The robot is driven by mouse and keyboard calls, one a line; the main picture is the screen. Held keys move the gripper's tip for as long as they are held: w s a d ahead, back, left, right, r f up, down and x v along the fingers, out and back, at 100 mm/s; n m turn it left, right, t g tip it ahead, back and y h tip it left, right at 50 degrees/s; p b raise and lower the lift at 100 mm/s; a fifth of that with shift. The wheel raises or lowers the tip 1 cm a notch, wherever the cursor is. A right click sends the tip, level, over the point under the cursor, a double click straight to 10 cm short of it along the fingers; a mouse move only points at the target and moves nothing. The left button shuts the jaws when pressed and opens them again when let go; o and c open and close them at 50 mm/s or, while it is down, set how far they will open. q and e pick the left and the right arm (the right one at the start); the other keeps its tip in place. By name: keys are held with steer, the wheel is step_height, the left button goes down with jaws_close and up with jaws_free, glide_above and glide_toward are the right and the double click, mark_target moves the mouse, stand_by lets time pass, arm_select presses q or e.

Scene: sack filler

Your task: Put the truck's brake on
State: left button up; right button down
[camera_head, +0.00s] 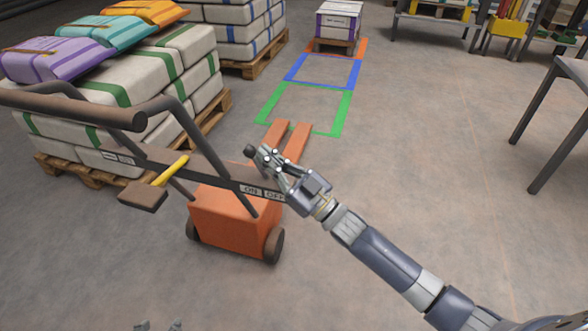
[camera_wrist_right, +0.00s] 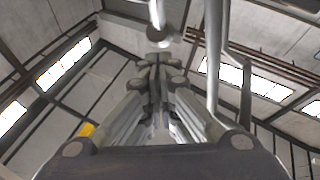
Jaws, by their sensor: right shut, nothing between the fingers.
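The orange pallet truck (camera_head: 232,222) stands on the floor with its forks pointing away. Its dark crossbar carries an ON label (camera_head: 251,190) and an OFF label (camera_head: 274,196). A small dark knob (camera_head: 250,150) shows just beyond the fingertips of my right gripper (camera_head: 264,158); a round knob also shows at the fingertips in the right wrist view (camera_wrist_right: 160,36). The rod below the knob is largely hidden, so its setting is unclear. My right gripper is shut and empty, above the labelled bar. Small grey tips, probably my left gripper (camera_head: 158,326), show at the bottom edge.
The truck's dark handle (camera_head: 75,110) and a yellow lever (camera_head: 170,170) with a brown paddle lie left of my gripper. Sacks (camera_head: 140,80) on a pallet stand behind at left. Green, blue and orange floor frames lie ahead. Open floor is at right, before a table (camera_head: 575,70).

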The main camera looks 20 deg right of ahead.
steer(key=shift+w+a+r+p, duration=0.15)
steer(key=shift+a+p, duration=0.05)
steer(key=shift+p, duration=0.55)
steer(key=shift+g, duration=0.3)
arm_select(q)
steer(key=s+a+g+y+p, duration=0.1)
steer(key=s+g, duration=0.3)
steer(key=s, duration=0.4)
steer(key=shift+a+f, duration=0.45)
steer(key=shift+a, duration=0.35)
arm_select(e)
steer(key=shift+w+a+h, duration=0.1)
steer(key=shift+a+h, duration=0.1)
steer(key=shift+h, duration=0.2)
arm_select(q)
steer(key=shift+s+r, duration=0.1)
steer(key=shift+p, duration=0.4)
